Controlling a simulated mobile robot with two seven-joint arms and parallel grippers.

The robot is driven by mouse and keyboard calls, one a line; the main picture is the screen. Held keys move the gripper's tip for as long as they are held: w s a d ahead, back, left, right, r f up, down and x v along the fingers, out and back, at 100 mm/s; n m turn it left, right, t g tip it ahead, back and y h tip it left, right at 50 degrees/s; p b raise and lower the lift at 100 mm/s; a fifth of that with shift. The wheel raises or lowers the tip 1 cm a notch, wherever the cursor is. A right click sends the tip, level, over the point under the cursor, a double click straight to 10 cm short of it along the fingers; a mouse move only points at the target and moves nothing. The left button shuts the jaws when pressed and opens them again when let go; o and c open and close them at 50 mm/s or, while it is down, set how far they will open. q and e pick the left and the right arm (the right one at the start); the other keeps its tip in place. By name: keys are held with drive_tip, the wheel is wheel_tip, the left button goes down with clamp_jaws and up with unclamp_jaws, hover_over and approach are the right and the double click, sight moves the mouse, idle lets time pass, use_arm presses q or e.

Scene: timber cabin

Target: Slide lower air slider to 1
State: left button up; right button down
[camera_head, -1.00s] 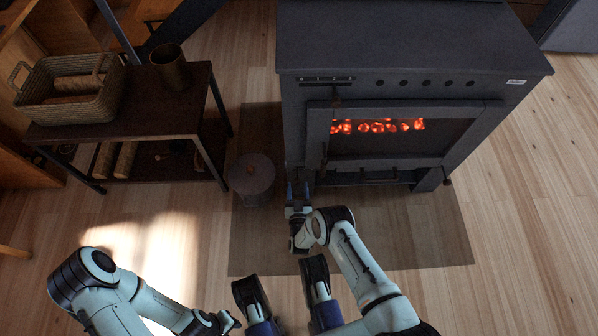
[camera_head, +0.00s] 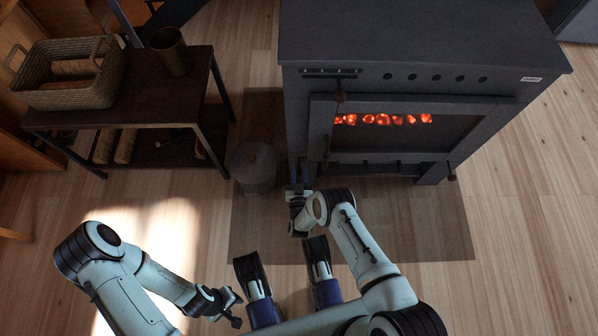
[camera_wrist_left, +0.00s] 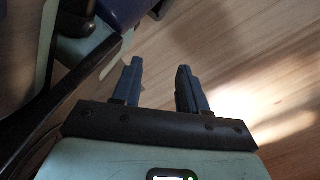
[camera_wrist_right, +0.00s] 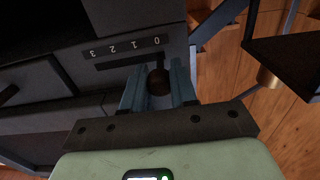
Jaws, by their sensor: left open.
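The dark stove (camera_head: 420,60) stands in front of me. In the right wrist view, its lower air slider is a dark round knob (camera_wrist_right: 158,80) by a slot (camera_wrist_right: 122,62) with a scale marked 0 to 3. The knob is by the 0 end. My right gripper (camera_wrist_right: 159,78) has its fingers closed in on both sides of the knob, with no clear gap. In the head view this gripper (camera_head: 298,187) is low at the stove's left front corner, and the knob is hidden. My left gripper (camera_head: 232,306) is open and empty over the floor; its parted fingers show in the left wrist view (camera_wrist_left: 160,85).
An upper slider scale (camera_head: 330,72) is on the stove front, above the glowing fire window (camera_head: 385,119). A dark lidded bin (camera_head: 254,168) stands close left of my right gripper. A side table (camera_head: 150,104) bears a basket (camera_head: 70,95) and a cup (camera_head: 170,52). Floor at right is free.

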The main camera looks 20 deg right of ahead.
use_arm(q)
drive_tip(key=w, duration=0.1)
drive_tip(key=w+r+p, duration=0.1)
drive_tip(key=shift+w+d+t, duration=0.15)
drive_tip(key=shift+w+t, duration=0.15)
drive_tip(key=shift+t, duration=0.1)
use_arm(e)
drive_tip(key=d, duration=0.3)
drive_tip(key=shift+s, duration=0.4)
drive_tip(key=c, duration=0.9)
unclamp_jaws()
use_arm(q)
drive_tip(key=shift+s, duration=0.15)
